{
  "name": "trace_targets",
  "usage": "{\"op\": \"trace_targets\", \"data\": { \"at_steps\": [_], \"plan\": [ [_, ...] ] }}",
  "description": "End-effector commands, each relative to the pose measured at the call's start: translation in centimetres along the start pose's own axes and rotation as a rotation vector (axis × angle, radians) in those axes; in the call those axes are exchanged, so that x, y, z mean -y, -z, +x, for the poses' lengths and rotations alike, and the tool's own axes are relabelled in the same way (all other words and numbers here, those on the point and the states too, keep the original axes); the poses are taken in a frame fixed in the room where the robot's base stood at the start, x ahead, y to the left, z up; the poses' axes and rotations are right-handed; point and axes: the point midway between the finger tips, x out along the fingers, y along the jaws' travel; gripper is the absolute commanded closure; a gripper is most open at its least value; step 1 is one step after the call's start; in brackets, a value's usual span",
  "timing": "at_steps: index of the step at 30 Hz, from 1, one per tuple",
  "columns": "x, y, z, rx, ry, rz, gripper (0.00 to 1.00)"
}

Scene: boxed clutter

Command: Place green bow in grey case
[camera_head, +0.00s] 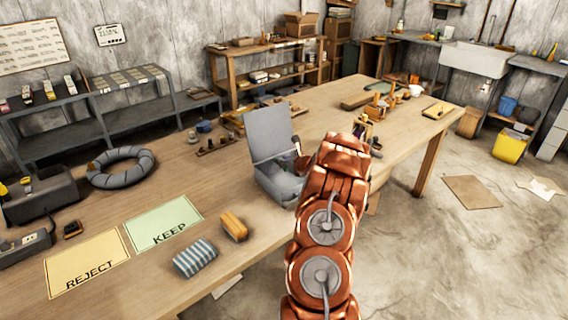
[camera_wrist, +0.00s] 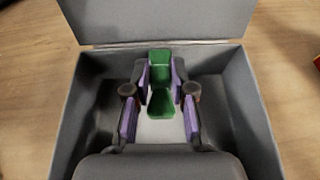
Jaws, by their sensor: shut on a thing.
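The grey case (camera_head: 268,133) stands open on the wooden table, its lid raised at the back, left of my copper-coloured arm. In the wrist view, the case (camera_wrist: 64,130) surrounds my gripper on the sides, with the lid (camera_wrist: 160,22) beyond. The green bow (camera_wrist: 160,103) is between the purple-padded fingers of my gripper (camera_wrist: 160,85), which is shut on it. The bow is over or inside the open case; I cannot tell whether it touches the light bottom. In the head view, my arm hides the bow and most of the gripper.
Left of the case lie an orange block (camera_head: 233,226), a striped cloth-like block (camera_head: 195,258), a green KEEP mat (camera_head: 160,215) and a yellow REJECT mat (camera_head: 75,275). A grey ring cushion (camera_head: 121,167) lies farther left. Several small items stand behind the case.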

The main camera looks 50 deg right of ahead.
Motion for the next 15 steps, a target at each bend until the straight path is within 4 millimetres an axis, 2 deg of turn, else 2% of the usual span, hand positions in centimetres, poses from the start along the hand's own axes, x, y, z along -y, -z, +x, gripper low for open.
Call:
{"op": "trace_targets", "data": {
  "at_steps": [6, 15],
  "plan": [
    [0.0, 1.5, 0.6, -0.001, 0.000, -0.001, 1.00],
    [0.0, 1.6, 0.7, 0.002, 0.000, -0.002, 1.00]
  ]
}}
